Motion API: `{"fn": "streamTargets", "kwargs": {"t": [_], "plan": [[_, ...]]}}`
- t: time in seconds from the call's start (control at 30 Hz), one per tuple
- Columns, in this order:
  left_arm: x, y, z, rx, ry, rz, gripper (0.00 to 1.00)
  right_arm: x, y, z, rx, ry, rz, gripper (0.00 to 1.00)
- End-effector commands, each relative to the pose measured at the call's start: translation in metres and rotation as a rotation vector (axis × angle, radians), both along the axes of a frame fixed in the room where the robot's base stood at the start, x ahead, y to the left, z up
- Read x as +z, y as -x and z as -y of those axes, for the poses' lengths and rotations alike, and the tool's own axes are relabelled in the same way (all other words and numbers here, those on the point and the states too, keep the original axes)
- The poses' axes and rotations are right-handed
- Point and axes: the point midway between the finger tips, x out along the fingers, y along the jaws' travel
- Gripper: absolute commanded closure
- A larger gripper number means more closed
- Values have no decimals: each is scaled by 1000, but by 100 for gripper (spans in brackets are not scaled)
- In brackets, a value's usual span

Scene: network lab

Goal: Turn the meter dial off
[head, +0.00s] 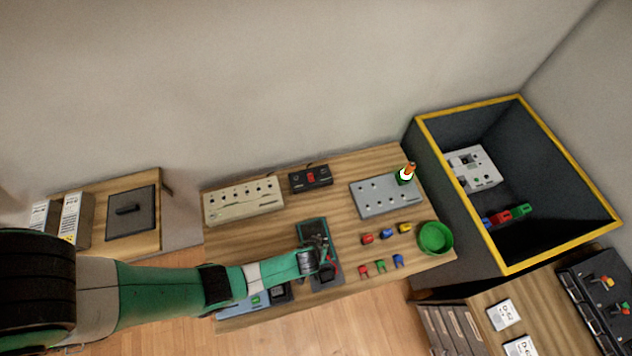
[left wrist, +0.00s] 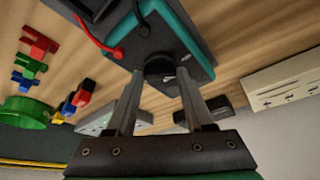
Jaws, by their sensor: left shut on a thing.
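The meter (head: 311,226) is a dark box with teal edges lying on the wooden table, partly covered by my left arm in the head view. It also shows in the left wrist view (left wrist: 173,28), with red and black leads on its face. My left gripper (head: 322,252) is over the meter. In the left wrist view its two fingers stand on either side of the round black dial (left wrist: 159,64) and are shut on it. The dial's marks and setting cannot be read. My right gripper is in neither view.
A grey panel (head: 382,201), a beige strip (head: 243,204) and a black box with a red switch (head: 311,179) stand behind. Small coloured plugs (head: 380,266) and a green bowl (head: 435,238) lie to the right. A yellow-rimmed bin (head: 562,156) adjoins the table.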

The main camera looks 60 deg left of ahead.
Motion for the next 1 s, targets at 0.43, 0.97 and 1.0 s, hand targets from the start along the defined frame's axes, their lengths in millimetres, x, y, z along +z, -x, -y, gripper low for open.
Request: {"fn": "streamTargets", "kwargs": {"t": [0.43, 0.97, 1.0], "plan": [[0, -1, 2, 232, 2, -2, 100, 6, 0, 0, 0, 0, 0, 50], [-1, -1, 2, 265, 4, -2, 100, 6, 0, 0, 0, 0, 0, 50], [-1, -1, 2, 265, 4, -2, 46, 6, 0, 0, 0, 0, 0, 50]]}}
